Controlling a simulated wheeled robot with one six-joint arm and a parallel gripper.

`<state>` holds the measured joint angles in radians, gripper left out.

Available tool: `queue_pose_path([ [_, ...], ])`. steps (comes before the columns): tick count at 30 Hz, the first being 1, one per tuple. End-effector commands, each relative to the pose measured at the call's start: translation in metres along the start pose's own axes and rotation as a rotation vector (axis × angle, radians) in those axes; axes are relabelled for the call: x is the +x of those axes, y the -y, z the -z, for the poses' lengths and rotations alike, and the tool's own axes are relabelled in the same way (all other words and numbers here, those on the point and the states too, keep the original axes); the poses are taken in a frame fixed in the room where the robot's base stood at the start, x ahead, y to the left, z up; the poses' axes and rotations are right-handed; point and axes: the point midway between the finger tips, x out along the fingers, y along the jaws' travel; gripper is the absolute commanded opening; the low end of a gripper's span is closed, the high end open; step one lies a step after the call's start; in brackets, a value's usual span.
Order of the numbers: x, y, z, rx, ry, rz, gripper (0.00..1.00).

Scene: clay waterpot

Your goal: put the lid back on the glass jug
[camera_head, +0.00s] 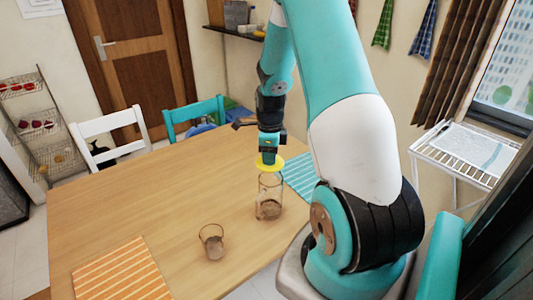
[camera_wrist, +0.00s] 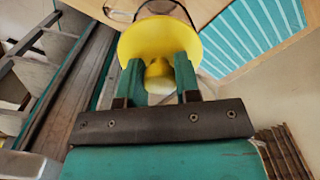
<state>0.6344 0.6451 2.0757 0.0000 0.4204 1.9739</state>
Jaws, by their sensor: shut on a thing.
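The glass jug (camera_head: 269,198) stands upright on the wooden table, clear-walled with something brown in its bottom. The yellow lid (camera_head: 272,163) is a round disc just over the jug's mouth; whether it touches the rim cannot be told. My gripper (camera_head: 269,155) is above the jug and shut on the lid's knob. In the wrist view the yellow lid (camera_wrist: 158,40) fills the space past the fingers, with its knob between the two teal fingertips (camera_wrist: 158,72). The lid hides most of the jug there; only a rim arc shows beyond it.
A small glass (camera_head: 212,243) with brown contents stands on the table left of the jug. An orange striped mat (camera_head: 120,272) lies at the front left, a blue striped mat (camera_head: 300,172) right of the jug. The table (camera_head: 150,200) is clear at left.

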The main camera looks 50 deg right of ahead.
Motion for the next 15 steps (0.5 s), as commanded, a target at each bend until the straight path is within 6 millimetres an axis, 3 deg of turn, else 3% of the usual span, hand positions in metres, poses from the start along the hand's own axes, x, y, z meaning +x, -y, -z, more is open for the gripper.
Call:
queue_pose_path([
  [15, 0.051, 0.001, 0.002, 0.004, 0.000, 0.000, 0.07],
])
